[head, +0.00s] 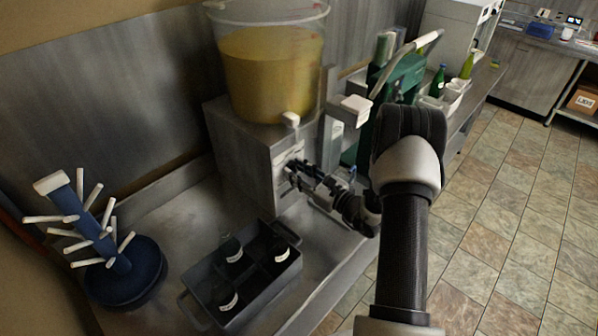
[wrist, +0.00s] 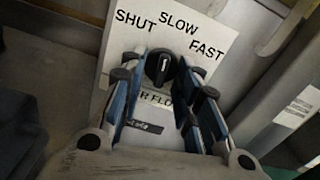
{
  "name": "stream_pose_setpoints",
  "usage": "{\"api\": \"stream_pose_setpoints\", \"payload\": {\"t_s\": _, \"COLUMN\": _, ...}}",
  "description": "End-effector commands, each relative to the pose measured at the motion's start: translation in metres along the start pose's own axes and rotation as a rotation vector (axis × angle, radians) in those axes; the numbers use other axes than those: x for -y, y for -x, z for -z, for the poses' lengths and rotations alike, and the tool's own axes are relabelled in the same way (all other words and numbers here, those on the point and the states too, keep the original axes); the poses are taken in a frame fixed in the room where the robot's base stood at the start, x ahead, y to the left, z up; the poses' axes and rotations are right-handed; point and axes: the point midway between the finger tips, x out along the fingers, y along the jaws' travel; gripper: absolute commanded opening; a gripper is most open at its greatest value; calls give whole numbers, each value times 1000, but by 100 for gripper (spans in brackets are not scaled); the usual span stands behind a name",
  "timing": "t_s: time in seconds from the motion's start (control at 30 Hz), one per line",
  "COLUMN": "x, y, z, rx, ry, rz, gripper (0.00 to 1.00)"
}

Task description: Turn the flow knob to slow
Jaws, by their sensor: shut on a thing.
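The black flow knob (wrist: 159,66) sits on a white plate (wrist: 205,22) marked SHUT, SLOW and FAST, left to right. The knob stands nearly upright in the wrist view, with a short pale mark on its face, its top toward the gap between SHUT and SLOW. My gripper (wrist: 157,72) has its blue-padded fingers on both sides of the knob and is shut on it. In the head view my gripper (head: 292,172) reaches the front of the metal box under the bucket and hides most of the knob.
A clear bucket of amber liquid (head: 270,75) with a white tap (head: 290,119) stands on the metal box (head: 240,150). A dark crate (head: 200,281) with several bottles is in front. A blue drying rack (head: 125,280) stands left. A green bottling device (head: 400,80) stands behind my arm.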

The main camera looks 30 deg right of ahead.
Motion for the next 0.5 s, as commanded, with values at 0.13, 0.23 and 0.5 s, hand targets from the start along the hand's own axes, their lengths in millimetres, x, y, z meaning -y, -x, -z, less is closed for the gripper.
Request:
{"api": "stream_pose_setpoints", "payload": {"t_s": 0.13, "x": -1, "y": 0, "z": 0, "rx": 0, "ry": -74, "rz": 0, "gripper": 6}}
{"api": "stream_pose_setpoints", "payload": {"t_s": 0.23, "x": -1, "y": 0, "z": 0, "rx": 0, "ry": -108, "rz": 0, "gripper": 6}}
{"api": "stream_pose_setpoints", "payload": {"t_s": 0.5, "x": -1, "y": 0, "z": 0, "rx": 0, "ry": -149, "rz": 0, "gripper": 6}}
